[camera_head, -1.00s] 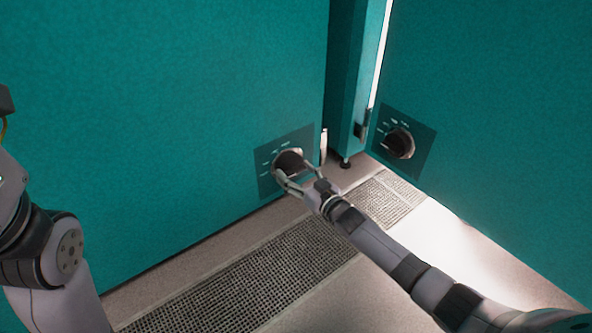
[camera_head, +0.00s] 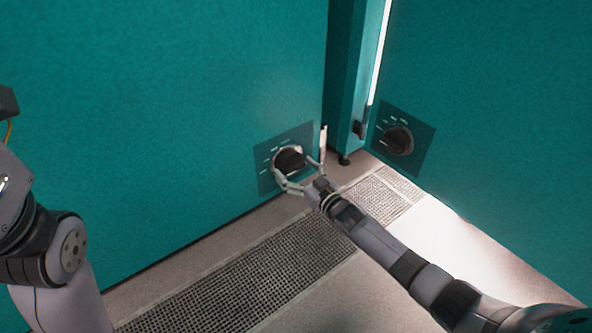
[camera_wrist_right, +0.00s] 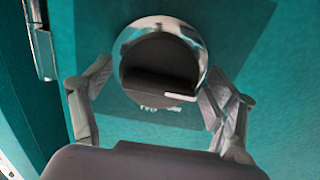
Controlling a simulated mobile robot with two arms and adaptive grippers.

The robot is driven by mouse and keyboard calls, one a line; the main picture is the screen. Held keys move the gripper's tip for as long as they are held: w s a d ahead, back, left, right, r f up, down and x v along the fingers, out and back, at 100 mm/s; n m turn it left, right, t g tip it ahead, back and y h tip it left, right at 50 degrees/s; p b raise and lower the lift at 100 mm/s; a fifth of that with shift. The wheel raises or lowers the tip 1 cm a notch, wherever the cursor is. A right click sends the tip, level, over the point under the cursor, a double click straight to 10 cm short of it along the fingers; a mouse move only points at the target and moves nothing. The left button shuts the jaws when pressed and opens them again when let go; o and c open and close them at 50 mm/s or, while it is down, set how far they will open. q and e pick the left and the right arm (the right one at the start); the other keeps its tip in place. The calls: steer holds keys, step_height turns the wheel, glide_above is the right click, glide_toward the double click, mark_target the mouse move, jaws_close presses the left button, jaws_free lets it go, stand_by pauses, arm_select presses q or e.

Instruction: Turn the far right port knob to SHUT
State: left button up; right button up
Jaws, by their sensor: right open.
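A dark round port knob (camera_head: 289,159) with a bright ring sits on a darker square plate (camera_head: 265,180) low on the left teal panel. Marks run around its upper and left side, too small to read. My right gripper (camera_head: 303,176) is open at this knob, one finger on either side. In the right wrist view the knob (camera_wrist_right: 160,68) shows a raised bar with a pale mark at one end, between the spread fingers (camera_wrist_right: 155,98); I cannot tell whether they touch it. A second dark knob (camera_head: 398,141) is on the right teal panel. My left gripper is out of view.
A dark teal post (camera_head: 346,80) on a small foot stands in the corner between the panels, with a pale upright handle (camera_head: 323,145) beside the near knob. Floor grating (camera_head: 250,285) runs along the left panel.

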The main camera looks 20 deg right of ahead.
steer(key=v, duration=1.2)
stand_by(0.4)
